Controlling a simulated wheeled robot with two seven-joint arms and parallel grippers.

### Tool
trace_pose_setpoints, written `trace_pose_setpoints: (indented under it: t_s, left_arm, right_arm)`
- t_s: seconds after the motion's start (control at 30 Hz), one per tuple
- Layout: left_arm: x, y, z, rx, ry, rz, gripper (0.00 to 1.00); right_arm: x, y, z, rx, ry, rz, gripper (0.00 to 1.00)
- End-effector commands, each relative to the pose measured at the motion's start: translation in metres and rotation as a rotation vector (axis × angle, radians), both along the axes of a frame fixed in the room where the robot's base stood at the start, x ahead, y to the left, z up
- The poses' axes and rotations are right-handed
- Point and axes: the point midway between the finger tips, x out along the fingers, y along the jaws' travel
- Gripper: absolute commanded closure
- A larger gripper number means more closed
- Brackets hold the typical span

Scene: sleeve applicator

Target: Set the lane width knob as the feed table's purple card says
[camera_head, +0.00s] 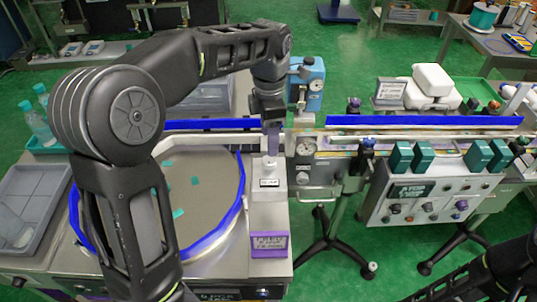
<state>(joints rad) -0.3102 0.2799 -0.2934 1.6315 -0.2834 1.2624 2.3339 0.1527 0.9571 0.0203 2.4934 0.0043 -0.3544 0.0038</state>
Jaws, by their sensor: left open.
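My left gripper (271,140) points down at the end of its black arm, over a pale post-like knob (269,167) with a small white label below it. The jaws are open around or just above its top; I cannot tell whether they touch. The label is too small to read surely, so I cannot confirm that this is the lane width knob. A purple-framed card (270,244) stands on the front of the feed table (262,272); its writing is not legible. My right arm shows at the lower right, but its gripper is out of sight.
A round turntable (195,205) with a blue rim and teal pieces lies left, partly behind my left arm. A blue-railed conveyor (425,122) runs right. A control box (430,200) with teal blocks is at right.

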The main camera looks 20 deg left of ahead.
Motion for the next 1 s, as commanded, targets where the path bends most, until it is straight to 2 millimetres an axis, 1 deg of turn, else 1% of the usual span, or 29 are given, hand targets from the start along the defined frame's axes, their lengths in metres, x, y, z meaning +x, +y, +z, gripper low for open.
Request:
trace_pose_setpoints:
  t_s: [0.17, 0.4, 0.5, 0.6, 0.7, 0.9, 0.93, 1.0]
  left_arm:
    - [-0.001, 0.0, -0.015, 0.001, 0.004, 0.0, 0.44]
    - [-0.001, 0.001, -0.051, 0.001, 0.006, 0.001, 0.44]
    - [-0.001, 0.0, -0.065, 0.001, 0.004, 0.0, 0.44]
    - [-0.001, 0.0, -0.073, 0.0, 0.003, 0.001, 0.44]
    - [0.0, 0.0, -0.077, -0.001, 0.001, 0.001, 0.44]
    - [0.0, 0.0, -0.077, 0.0, 0.0, 0.0, 0.44]
    - [0.0, 0.0, -0.077, -0.001, 0.001, 0.0, 0.45]
    - [0.0, 0.0, -0.077, 0.0, 0.0, 0.0, 0.51]
  right_arm:
    - [0.0, 0.0, 0.002, 0.0, 0.0, 0.0, 0.64]
    - [0.0, 0.0, 0.006, -0.001, 0.001, 0.0, 0.64]
    - [-0.001, 0.0, 0.007, -0.002, 0.003, 0.0, 0.64]
    - [-0.001, 0.0, 0.008, -0.002, 0.003, 0.0, 0.64]
    - [-0.001, 0.0, 0.008, -0.003, 0.003, 0.0, 0.64]
    - [-0.001, 0.0, 0.008, -0.003, 0.003, 0.0, 0.64]
    - [-0.001, 0.0, 0.008, -0.003, 0.003, 0.0, 0.64]
    - [-0.001, 0.0, 0.008, -0.002, 0.003, 0.0, 0.64]
